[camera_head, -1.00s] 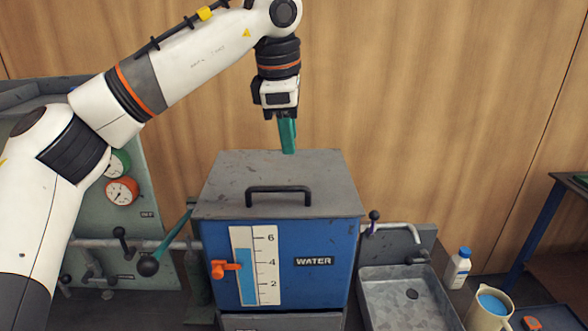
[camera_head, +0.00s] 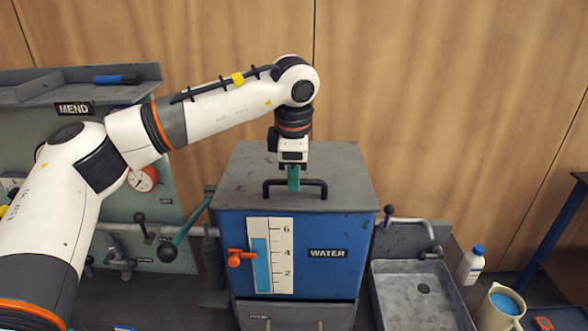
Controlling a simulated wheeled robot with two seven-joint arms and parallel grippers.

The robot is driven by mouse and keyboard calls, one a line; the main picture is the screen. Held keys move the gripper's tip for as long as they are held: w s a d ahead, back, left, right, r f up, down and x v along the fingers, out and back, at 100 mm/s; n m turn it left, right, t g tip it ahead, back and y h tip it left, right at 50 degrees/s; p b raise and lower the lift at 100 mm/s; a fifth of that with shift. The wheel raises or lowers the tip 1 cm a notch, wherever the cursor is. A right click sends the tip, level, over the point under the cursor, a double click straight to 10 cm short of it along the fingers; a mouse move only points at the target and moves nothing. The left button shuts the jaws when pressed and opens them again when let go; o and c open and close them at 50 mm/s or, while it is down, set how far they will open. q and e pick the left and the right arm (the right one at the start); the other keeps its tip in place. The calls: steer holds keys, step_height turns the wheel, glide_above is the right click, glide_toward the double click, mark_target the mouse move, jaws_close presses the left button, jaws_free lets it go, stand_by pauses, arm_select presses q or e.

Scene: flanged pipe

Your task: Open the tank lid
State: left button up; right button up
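The water tank (camera_head: 345,230) is a blue box with a level gauge and a "WATER" label. Its grey lid (camera_head: 340,170) lies flat on top, closed. A black bar handle (camera_head: 316,183) stands near the lid's front edge. My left gripper (camera_head: 293,186) points down at the handle, its green fingers overlapping the bar left of its middle. The fingers show edge-on, so I cannot tell whether they are open or shut on the bar. My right gripper is not in view.
A sink (camera_head: 422,300) with a tap stands right of the tank, with a white bottle (camera_head: 471,265) and a jug (camera_head: 500,306) beyond it. A lever (camera_head: 183,235) and a gauge panel are at the left. A wooden wall stands behind.

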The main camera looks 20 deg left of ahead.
arm_select(q)
steer(key=shift+f, duration=0.1)
jaws_close()
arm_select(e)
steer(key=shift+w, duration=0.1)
